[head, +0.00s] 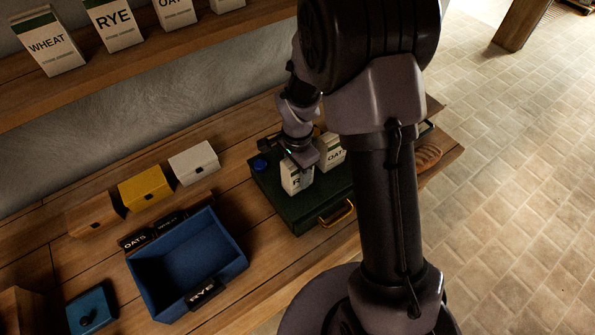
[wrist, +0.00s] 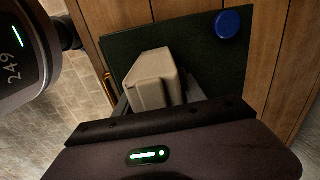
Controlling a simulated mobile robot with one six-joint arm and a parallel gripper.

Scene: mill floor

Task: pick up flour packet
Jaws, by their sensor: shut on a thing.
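A white flour packet (head: 294,178) with a dark label, an "R" showing, is at my gripper (head: 301,159) above the green case (head: 270,197). My gripper is shut on this packet from above. In the wrist view the packet (wrist: 153,78) shows as a plain pale block in front of the gripper, over the dark green case (wrist: 222,72). A second white packet marked "OAT" (head: 331,151) stands just behind and to the right, partly hidden by my arm. I cannot tell whether the held packet touches the case.
A blue open bin (head: 238,264) with a RYE tag stands left of the case. White (head: 194,162), yellow (head: 145,188) and wooden boxes (head: 94,214) line the back. A shelf above holds several packets (head: 48,44). The case has a blue knob (head: 260,164) and a brass handle.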

